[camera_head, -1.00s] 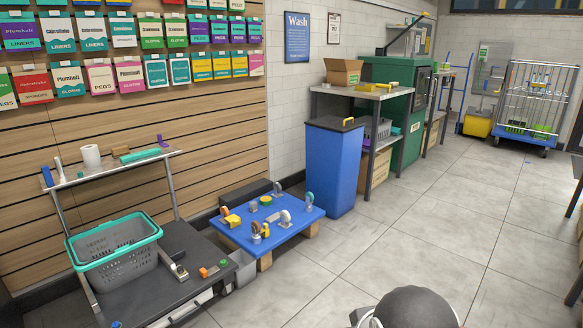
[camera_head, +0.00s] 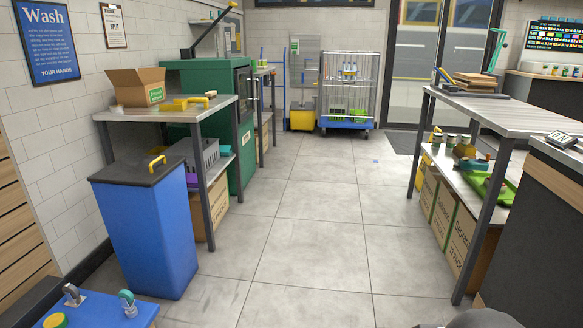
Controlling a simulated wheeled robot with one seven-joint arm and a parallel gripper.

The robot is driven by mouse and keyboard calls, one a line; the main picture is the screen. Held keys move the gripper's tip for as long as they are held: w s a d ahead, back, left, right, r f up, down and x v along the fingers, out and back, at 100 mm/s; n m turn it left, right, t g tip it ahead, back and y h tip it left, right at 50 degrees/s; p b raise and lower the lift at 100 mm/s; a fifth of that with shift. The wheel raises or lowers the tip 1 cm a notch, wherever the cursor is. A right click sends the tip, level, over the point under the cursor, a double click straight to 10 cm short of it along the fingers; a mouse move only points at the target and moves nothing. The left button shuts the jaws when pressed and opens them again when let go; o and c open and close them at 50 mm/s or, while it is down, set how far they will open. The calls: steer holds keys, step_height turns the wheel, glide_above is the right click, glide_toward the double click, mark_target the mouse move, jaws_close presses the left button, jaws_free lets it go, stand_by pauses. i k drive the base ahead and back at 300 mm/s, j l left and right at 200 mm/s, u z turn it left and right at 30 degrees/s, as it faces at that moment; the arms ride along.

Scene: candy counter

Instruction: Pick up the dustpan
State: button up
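No dustpan can be made out for certain. A yellow object (camera_head: 180,104) with a flat part lies on the grey table at the left, beside the open cardboard box; it is too small to tell if it is a dustpan. A flat green object (camera_head: 492,187) lies on the lower shelf of the right-hand table, partly cut off by the table leg and counter; its kind is also unclear. My gripper is not in view; only a dark rounded part of my own body shows at the bottom edge.
A blue bin (camera_head: 148,235) stands at the left, near a low blue platform (camera_head: 95,312). A wheeled cage trolley (camera_head: 346,95) and a yellow bucket (camera_head: 302,115) stand at the back. The right-hand table (camera_head: 490,110) has boxes beneath. The tiled floor (camera_head: 310,220) between is clear.

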mark_target(186, 103)
steer(key=i+u, duration=0.2)
steer(key=i, duration=0.3)
steer(key=i+u, duration=0.15)
steer(key=i, duration=0.35)
steer(key=i+l+u, duration=0.2)
steer(key=i, duration=0.3)
steer(key=i+l+u, duration=0.15)
steer(key=i, duration=0.35)
